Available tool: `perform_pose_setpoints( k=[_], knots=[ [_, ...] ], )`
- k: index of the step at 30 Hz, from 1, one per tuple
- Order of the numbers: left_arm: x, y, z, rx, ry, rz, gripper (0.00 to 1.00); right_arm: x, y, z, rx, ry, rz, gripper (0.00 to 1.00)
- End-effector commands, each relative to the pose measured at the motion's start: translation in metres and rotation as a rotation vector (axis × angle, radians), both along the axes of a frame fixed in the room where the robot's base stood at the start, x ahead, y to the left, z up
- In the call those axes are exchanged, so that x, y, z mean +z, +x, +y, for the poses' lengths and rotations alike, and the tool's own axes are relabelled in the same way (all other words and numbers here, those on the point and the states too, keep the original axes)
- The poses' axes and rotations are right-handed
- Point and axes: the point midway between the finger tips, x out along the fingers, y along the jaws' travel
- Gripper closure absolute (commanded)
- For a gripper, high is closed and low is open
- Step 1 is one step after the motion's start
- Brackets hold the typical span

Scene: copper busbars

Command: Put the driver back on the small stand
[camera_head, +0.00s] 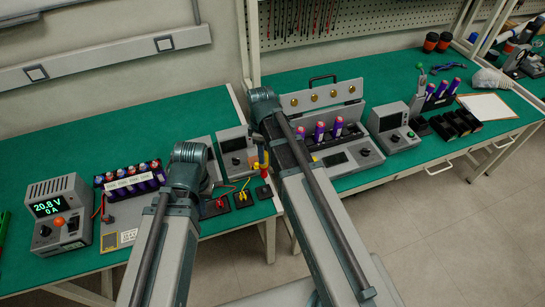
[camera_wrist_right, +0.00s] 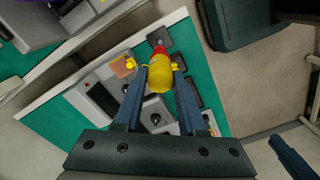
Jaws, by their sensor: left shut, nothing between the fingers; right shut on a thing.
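The driver (camera_wrist_right: 160,78) has a yellow body and a red collar. My right gripper (camera_wrist_right: 158,68) is shut on it, one finger on each side, in the right wrist view. In the head view the right gripper (camera_head: 262,150) hangs over the front right corner of the left bench. A small black block (camera_head: 263,192), possibly the small stand, sits below it; I cannot tell if the driver touches it. My left gripper (camera_head: 205,183) is near the bench front, mostly hidden by its wrist, with nothing visible in it.
Black blocks with a red piece (camera_head: 219,205) and a yellow piece (camera_head: 243,198) stand left of the black block. A grey meter (camera_head: 236,152) is behind. A power supply (camera_head: 58,215) and purple cells (camera_head: 130,178) are at left. The bench edge is close by.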

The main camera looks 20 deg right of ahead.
Motion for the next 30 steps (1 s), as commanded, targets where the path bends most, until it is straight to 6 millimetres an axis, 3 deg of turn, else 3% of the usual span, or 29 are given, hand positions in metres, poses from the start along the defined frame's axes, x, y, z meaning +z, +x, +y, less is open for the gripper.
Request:
perform_pose_setpoints(
  k=[6, 14, 30],
  knots=[
    [-0.036, 0.0, 0.0, 0.001, 0.0, 0.0, 1.0, -0.036, 0.0, 0.0, 0.0, -0.001, 0.001, 1.0],
    [-0.038, 0.0, 0.0, 0.001, 0.0, 0.0, 1.0, -0.038, 0.0, 0.0, 0.0, -0.001, 0.001, 1.0],
    [-0.086, 0.0, 0.0, 0.001, 0.0, 0.0, 1.0, -0.086, 0.0, 0.0, 0.0, -0.001, 0.001, 1.0]
  ],
)
